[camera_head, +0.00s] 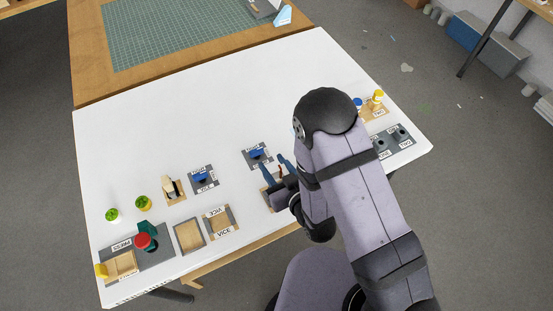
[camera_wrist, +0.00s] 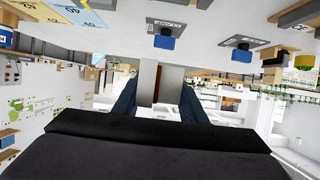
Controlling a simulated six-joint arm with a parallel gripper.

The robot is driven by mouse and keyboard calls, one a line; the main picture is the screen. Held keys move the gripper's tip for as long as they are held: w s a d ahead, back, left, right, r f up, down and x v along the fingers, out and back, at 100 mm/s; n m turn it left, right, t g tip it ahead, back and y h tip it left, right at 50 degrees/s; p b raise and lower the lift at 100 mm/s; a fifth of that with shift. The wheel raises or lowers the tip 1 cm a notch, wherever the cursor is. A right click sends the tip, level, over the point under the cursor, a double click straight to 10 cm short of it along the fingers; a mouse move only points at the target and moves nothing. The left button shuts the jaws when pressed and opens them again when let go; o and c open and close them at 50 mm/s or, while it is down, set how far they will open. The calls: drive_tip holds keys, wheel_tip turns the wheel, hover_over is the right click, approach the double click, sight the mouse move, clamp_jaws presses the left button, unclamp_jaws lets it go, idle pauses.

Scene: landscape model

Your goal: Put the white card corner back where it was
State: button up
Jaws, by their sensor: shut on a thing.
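My gripper (camera_head: 276,166) is over the front middle of the white table. Its two blue fingers also show in the wrist view (camera_wrist: 158,108). They are shut on a pale upright piece with a white face and a grey face meeting at an edge, which I take to be the white card corner (camera_wrist: 172,82). A brown strip shows between its faces. In the head view the piece barely stands out from the white table, and a small reddish bit shows between the fingers. I cannot tell its exact tilt or its height above the table.
Two grey boards with blue clamps (camera_head: 257,155) (camera_head: 203,179) lie behind and left of my gripper. A wooden board (camera_head: 272,198) is partly hidden under it. The vice board (camera_head: 219,222) is at the front. The table's back middle (camera_head: 200,125) is clear.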

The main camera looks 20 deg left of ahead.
drive_tip(key=shift+d+f, duration=0.1)
drive_tip(key=shift+f, duration=0.1)
drive_tip(key=w+d+m+h, duration=0.1)
drive_tip(key=d, duration=0.1)
drive_tip(key=w+d+f+m+t+h, duration=0.1)
drive_tip(key=w+d, duration=0.1)
drive_tip(key=d, duration=0.1)
drive_tip(key=w+d+f+m+t+h, duration=0.1)
drive_tip(key=d, duration=0.1)
drive_tip(key=shift+w+d+m+h, duration=0.2)
drive_tip(key=shift+d+m+h, duration=0.05)
drive_tip(key=shift+m+h, duration=0.15)
drive_tip(key=d+r+m+g+h, duration=0.1)
drive_tip(key=d+r+m+h, duration=0.2)
drive_tip(key=d+m+h, duration=0.4)
drive_tip(key=d+r+m+g+h, duration=0.2)
drive_tip(key=d+r+m+h, duration=0.2)
drive_tip(key=d+m+h, duration=0.4)
drive_tip(key=d+h, duration=0.1)
drive_tip(key=d, duration=0.6)
drive_tip(key=shift+s+m, duration=0.15)
drive_tip(key=shift+m, duration=0.15)
drive_tip(key=shift+f, duration=0.1)
